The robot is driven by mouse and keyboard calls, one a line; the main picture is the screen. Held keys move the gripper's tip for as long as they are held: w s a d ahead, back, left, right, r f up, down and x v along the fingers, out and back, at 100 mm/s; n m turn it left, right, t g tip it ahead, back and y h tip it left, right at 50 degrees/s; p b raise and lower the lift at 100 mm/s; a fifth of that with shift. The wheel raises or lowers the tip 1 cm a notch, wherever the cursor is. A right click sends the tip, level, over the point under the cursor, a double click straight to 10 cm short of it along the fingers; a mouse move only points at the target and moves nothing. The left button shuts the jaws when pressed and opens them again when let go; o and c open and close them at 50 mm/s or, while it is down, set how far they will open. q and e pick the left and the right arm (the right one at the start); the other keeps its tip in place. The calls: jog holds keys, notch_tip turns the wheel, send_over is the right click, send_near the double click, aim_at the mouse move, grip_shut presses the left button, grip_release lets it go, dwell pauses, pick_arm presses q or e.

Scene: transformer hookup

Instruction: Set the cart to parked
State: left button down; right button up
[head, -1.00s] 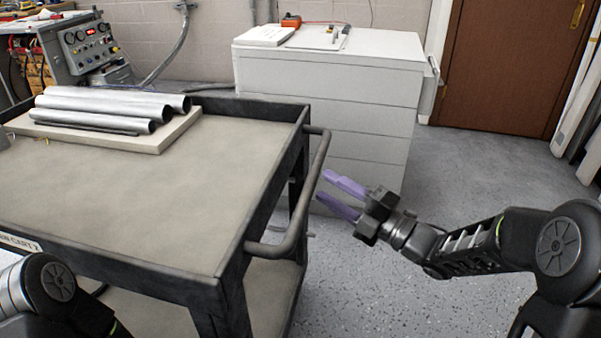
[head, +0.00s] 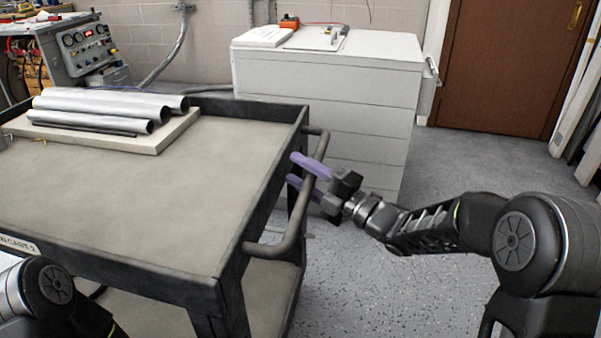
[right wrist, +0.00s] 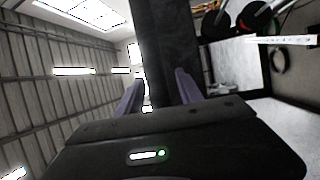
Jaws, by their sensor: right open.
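The cart (head: 130,215) has a beige top and a dark rim, and stands at left in the head view. Its dark tubular handle (head: 296,225) sticks out from its right end. My right gripper (head: 299,172) is open, with purple fingers at the handle's upper stretch. One finger crosses above the bar and the other shows lower, partly behind it. In the right wrist view a broad dark bar lies between the open fingers (right wrist: 158,90); I cannot tell whether they touch it. My left gripper is out of view. No parking control or wheel of the cart is visible.
Several metal tubes (head: 110,103) lie on a pale board (head: 165,138) on the cart. A white drawer cabinet (head: 350,85) stands behind the handle. A grey instrument box (head: 85,45) is at back left. Speckled floor (head: 400,300) is open right of the cart.

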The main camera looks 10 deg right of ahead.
grip_shut()
dwell(0.4)
dwell(1.0)
